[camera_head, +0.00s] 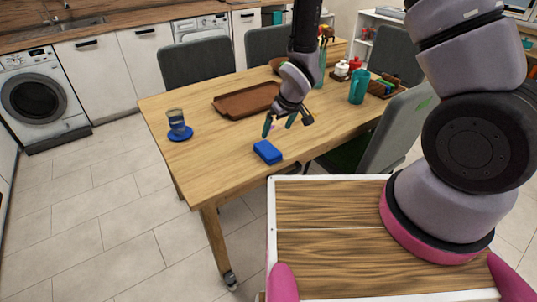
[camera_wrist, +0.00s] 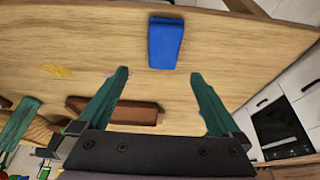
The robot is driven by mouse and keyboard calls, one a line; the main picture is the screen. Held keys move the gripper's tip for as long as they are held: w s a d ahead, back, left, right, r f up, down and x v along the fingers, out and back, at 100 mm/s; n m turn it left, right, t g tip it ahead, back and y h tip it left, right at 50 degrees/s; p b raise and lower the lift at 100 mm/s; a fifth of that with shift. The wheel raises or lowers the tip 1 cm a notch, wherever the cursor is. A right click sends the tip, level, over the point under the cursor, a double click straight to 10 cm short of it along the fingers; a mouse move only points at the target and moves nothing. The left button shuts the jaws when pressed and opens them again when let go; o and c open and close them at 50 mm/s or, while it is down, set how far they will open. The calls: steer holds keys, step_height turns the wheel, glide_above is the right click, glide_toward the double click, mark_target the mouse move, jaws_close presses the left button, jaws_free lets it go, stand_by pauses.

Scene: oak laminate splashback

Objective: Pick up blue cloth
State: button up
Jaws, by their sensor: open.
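The blue cloth (camera_head: 268,152) lies folded on the wooden table near its front edge in the head view. In the wrist view the cloth (camera_wrist: 165,42) is at the top middle, beyond the fingertips. My gripper (camera_head: 279,121) has two teal fingers and hangs above the table, a little behind and to the right of the cloth. In the wrist view my gripper (camera_wrist: 158,72) is spread wide with nothing between its fingers. The cloth is apart from the fingers.
A brown tray (camera_head: 246,100) lies behind my gripper. A teal cup (camera_head: 359,87) stands at the right. A grey chair (camera_head: 398,128) is at the table's right side. Bare tabletop surrounds the cloth.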

glide_above(268, 149)
steer(key=s+d, duration=0.2)
step_height(268, 149, down, 5)
steer(key=shift+s+a+f, duration=0.15)
steer(key=shift+f, duration=0.05)
steer(key=shift+x, duration=2.95)
steer(key=shift+a, duration=0.15)
steer(key=c, duration=1.3)
step_height(268, 149, up, 10)
steer(key=shift+r, duration=0.1)
steer(key=shift+c, duration=0.2)
